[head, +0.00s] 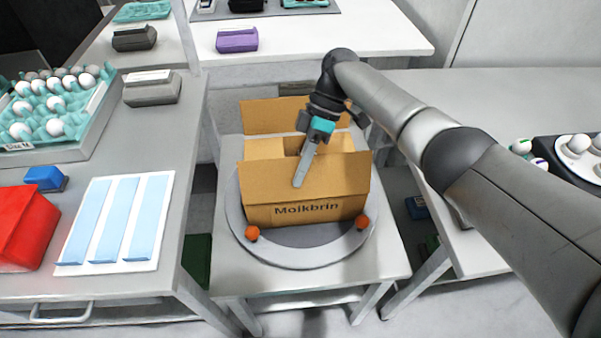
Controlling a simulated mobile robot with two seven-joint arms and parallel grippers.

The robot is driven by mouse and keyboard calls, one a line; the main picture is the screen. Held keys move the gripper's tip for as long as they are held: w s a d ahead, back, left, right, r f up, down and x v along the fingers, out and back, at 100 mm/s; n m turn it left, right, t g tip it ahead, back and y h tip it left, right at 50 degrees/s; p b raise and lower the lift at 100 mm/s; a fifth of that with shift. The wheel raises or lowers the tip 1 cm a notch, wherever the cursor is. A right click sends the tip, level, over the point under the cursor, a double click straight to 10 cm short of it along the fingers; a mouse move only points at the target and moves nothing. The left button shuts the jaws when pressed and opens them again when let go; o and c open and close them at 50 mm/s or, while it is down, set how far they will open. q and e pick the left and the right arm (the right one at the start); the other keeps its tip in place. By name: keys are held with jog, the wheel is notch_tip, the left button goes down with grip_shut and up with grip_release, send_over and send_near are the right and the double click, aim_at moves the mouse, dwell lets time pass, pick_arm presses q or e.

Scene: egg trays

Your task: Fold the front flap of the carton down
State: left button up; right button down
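The open cardboard carton (345,213), printed "Moikbrin" on its front wall, stands on a round grey turntable. Its front flap (340,178) rises above the printed wall; its exact tilt is hard to tell. The back flap (270,115) stands up behind. Shorter side flaps (264,148) show at the opening, which is dark inside. My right gripper (298,184) reaches down over the carton, its fingers together and empty, overlapping the front flap. I cannot tell whether the tips touch it. My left gripper is out of view.
The left table holds an egg tray (100,118), a blue-striped sheet (103,250) and a red box (22,228). My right arm spans the right side.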

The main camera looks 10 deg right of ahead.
jog(key=c, duration=1.1)
grip_release()
jog(key=shift+o, duration=0.2)
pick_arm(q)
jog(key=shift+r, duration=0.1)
pick_arm(e)
jog(key=shift+r, duration=0.1)
